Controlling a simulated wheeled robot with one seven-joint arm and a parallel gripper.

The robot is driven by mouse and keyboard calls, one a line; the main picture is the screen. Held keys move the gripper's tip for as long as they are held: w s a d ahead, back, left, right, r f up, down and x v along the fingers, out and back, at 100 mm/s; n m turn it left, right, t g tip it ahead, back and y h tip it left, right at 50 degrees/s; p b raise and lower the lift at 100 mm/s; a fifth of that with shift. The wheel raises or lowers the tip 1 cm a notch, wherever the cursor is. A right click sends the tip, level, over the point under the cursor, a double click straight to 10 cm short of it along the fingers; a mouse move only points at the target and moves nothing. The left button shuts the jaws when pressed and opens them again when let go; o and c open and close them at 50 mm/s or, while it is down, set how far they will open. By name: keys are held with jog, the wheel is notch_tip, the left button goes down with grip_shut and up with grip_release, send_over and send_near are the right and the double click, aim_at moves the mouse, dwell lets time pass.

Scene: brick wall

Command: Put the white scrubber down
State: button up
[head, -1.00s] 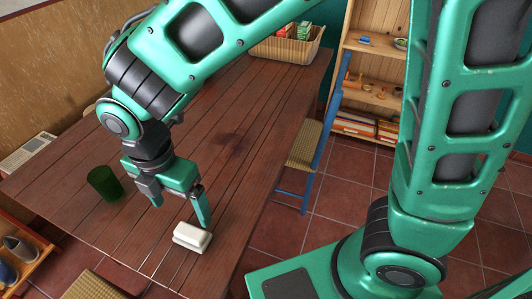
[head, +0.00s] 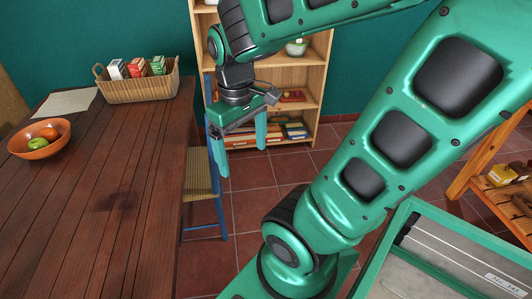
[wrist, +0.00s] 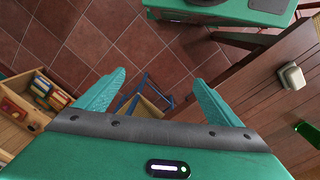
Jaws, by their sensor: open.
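The white scrubber (wrist: 291,76) lies on the wooden table (wrist: 262,72) near its edge, at the right of the wrist view. It is outside the current head view. My gripper (head: 242,158) is open and empty, held in the air past the table's right side, in front of the shelf. In the wrist view my gripper (wrist: 158,85) has its two fingers spread, with floor tiles and part of a blue chair between them. The scrubber is well apart from the fingers.
The table (head: 75,215) also bears a bowl of fruit (head: 38,147) and a basket of cartons (head: 140,88). A blue chair (head: 205,190) stands at its right side. A wooden shelf (head: 320,75) is behind my gripper. A green glass (wrist: 309,133) stands near the scrubber.

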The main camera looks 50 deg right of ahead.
jog(key=s+d+m, duration=0.4)
jog(key=s+m, duration=0.2)
jog(key=shift+y, duration=0.3)
jog(key=shift+f, duration=0.1)
jog(key=shift+w+f, duration=0.25)
jog(key=shift+w, duration=0.3)
